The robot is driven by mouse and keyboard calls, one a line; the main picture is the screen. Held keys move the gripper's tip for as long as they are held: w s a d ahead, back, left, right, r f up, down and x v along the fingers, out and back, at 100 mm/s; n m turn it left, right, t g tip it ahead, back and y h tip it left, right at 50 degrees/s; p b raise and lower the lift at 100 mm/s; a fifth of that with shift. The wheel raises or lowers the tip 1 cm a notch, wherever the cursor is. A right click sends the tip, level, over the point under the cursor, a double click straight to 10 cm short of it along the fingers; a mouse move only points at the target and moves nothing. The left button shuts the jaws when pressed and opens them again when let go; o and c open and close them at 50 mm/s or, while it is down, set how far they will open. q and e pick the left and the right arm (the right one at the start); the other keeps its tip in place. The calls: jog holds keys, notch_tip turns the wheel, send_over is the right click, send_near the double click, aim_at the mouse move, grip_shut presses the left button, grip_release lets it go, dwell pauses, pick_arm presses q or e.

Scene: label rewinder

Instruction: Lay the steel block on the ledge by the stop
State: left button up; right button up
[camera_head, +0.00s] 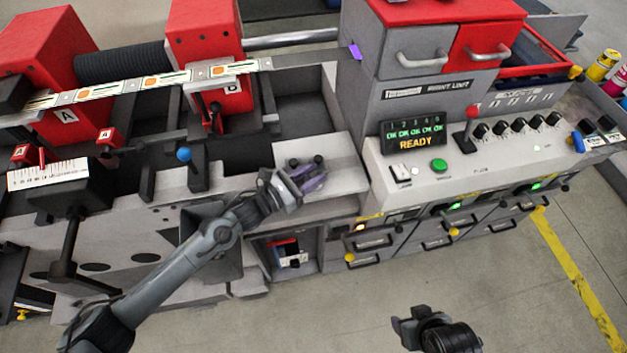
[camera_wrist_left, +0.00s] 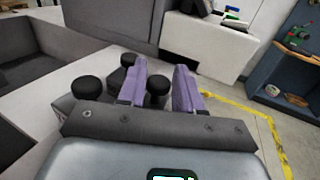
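My left gripper (camera_head: 309,179), with purple fingers, is low over the pale flat ledge (camera_head: 345,173) left of the control panel. In the left wrist view its fingers (camera_wrist_left: 160,75) stand apart, and I see no block clasped between their tips. Round black knobs (camera_head: 318,159) stand beside the fingers; several show in the left wrist view (camera_wrist_left: 88,88), one of them between the finger bases. I cannot make out the steel block; the gripper hides part of the ledge. I cannot tell which part is the stop. My right gripper (camera_head: 408,324) is dark, over the floor, and its opening is unclear.
The control panel (camera_head: 460,160) with a red-knobbed lever (camera_head: 470,128) and a READY display (camera_head: 413,135) rises right of the ledge. A blue-knobbed lever (camera_head: 184,155) stands to the left. Below is an open cubby (camera_head: 290,255) with small items. Floor in front is clear.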

pick_arm(q)
jog(key=shift+w+d, duration=0.15)
jog(key=shift+d, duration=0.1)
grip_shut()
jog(key=shift+r, duration=0.1)
